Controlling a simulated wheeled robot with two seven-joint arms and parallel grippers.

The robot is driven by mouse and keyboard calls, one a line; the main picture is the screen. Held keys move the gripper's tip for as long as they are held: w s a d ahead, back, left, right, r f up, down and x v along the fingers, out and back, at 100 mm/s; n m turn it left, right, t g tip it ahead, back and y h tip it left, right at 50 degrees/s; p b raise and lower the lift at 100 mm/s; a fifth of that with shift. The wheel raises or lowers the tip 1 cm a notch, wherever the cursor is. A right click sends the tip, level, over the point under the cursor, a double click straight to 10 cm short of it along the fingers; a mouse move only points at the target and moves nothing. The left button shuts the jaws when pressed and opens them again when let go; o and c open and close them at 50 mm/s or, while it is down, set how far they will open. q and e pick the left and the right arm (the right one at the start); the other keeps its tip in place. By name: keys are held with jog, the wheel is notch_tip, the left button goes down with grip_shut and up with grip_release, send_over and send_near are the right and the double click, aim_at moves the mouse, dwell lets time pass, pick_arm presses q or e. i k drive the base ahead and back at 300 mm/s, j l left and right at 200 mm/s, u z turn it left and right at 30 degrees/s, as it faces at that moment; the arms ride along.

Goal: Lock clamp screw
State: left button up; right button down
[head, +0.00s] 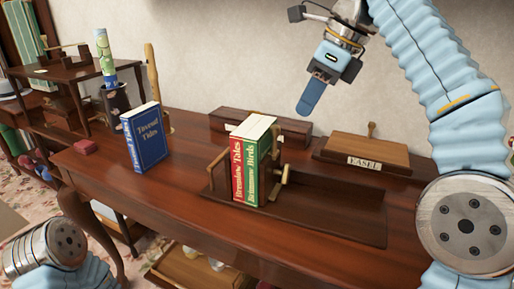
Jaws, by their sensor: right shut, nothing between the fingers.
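A dark wooden rack (335,215) lies on the table. Two upright books stand at its left part, a red "Brendew Tales" (237,172) and a green "Rainmow Birds" (256,165). A wooden clamp piece with a peg-like screw (284,176) is at the right side of the green book. How tightly it presses cannot be told. My right gripper (311,98) is shut and empty, its blue fingers pointing down, in the air above and behind the rack. Of my left arm only a link shows at lower left; its gripper is out of view.
A blue book (146,138) stands on the table left of the rack. A wooden block labelled "EASEL" (365,152) and a wooden box (222,120) lie along the wall. A dark cup (115,100) holds a patterned roll. The right part of the rack is empty.

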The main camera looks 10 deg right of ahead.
aim_at(284, 173)
jog(key=k+j, duration=0.8)
